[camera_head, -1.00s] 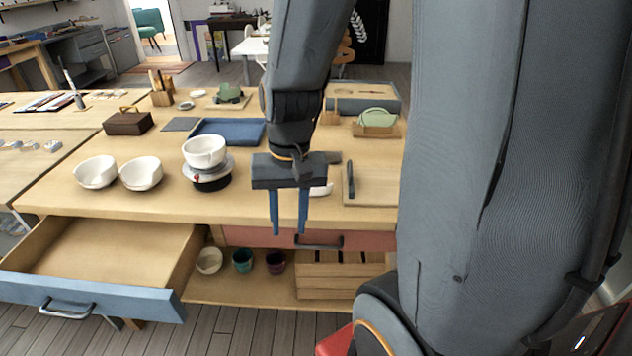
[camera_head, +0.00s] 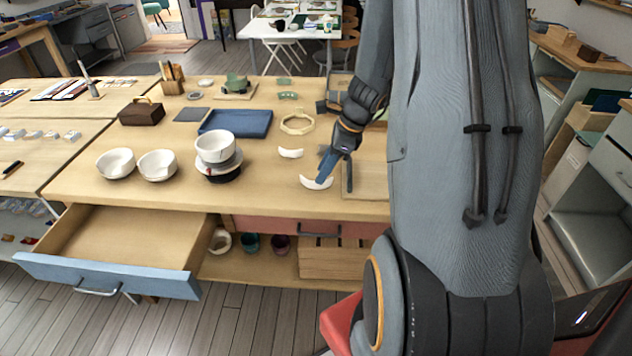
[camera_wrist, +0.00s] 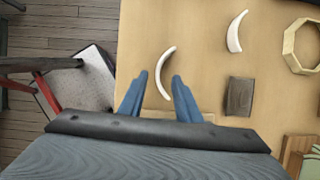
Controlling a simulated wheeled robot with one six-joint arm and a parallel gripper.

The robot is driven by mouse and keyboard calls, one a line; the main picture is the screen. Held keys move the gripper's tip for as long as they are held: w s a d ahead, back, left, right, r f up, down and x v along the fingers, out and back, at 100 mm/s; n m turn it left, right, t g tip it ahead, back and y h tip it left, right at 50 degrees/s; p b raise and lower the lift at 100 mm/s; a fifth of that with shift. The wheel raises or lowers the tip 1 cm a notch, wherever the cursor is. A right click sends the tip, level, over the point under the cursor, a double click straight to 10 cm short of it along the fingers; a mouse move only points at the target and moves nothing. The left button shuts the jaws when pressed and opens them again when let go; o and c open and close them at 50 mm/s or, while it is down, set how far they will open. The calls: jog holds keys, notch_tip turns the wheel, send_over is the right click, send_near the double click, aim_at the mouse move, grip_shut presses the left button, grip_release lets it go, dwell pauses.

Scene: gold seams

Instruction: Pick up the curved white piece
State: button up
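Two curved white pieces lie on the wooden table. The nearer one (camera_head: 316,183) is close to the front edge, and in the wrist view this piece (camera_wrist: 165,72) lies between and just beyond my fingertips. The farther one (camera_head: 290,153) lies behind it, and shows upper right in the wrist view (camera_wrist: 235,32). My gripper (camera_head: 324,172) points down at the nearer piece. In the wrist view my gripper (camera_wrist: 160,77) is open, one blue finger on each side of the piece, with nothing held. Contact cannot be told.
A white bowl stack (camera_head: 214,150) and two bowls (camera_head: 157,165) stand to the left. An octagonal wooden frame (camera_head: 297,121) and a blue tray (camera_head: 237,123) lie behind. A small dark block (camera_wrist: 240,96) lies right of my fingers. A drawer (camera_head: 110,270) stands open at front left.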

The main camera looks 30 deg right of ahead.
jog(key=x, duration=0.4)
jog(key=shift+s+a, duration=0.1)
jog(key=shift+a, duration=0.1)
jog(key=shift+r, duration=0.1)
grip_shut()
